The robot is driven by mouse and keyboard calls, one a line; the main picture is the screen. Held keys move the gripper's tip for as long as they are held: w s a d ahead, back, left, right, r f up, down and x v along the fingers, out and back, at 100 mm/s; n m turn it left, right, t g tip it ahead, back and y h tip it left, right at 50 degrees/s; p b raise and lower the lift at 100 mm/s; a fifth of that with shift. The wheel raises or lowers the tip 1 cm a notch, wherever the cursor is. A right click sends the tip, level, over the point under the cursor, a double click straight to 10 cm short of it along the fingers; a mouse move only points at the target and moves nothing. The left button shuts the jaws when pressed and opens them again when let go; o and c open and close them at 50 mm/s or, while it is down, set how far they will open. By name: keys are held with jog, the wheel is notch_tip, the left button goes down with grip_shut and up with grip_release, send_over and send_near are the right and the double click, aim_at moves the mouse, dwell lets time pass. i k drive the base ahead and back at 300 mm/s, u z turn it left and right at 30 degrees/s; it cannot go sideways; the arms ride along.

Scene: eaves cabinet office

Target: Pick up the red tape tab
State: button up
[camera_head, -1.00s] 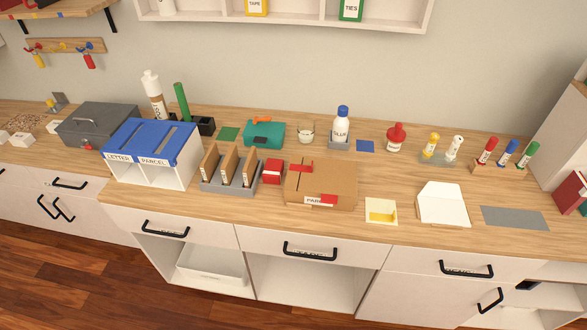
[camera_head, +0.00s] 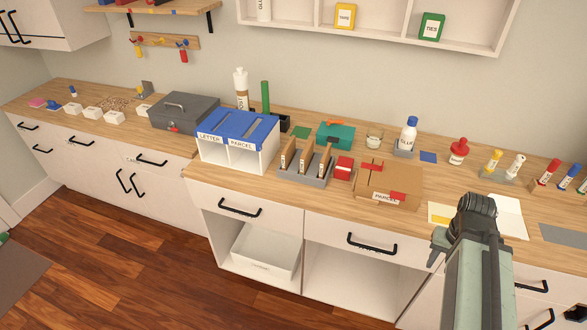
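A brown parcel box (camera_head: 401,179) stands on the wooden counter, right of centre. A red strip (camera_head: 371,167) lies on its top near the back left. Another red piece (camera_head: 398,197) sits at its front edge by the white PARCEL label. I cannot tell which of these is the red tape tab. My gripper (camera_head: 478,206) is the dark end of my raised arm, at lower right, to the right of the parcel box in the picture.
A red block (camera_head: 344,168) and a grey rack (camera_head: 314,181) of brown cards stand left of the box. A blue-topped letter sorter (camera_head: 218,148) is farther left. Behind are a teal dispenser (camera_head: 335,137) and a glue bottle (camera_head: 407,136). A yellow card (camera_head: 439,213) lies at the front edge.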

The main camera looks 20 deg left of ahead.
aim_at(364, 165)
jog(key=u, duration=1.95)
jog(key=i, duration=1)
jog(key=z, duration=0.05)
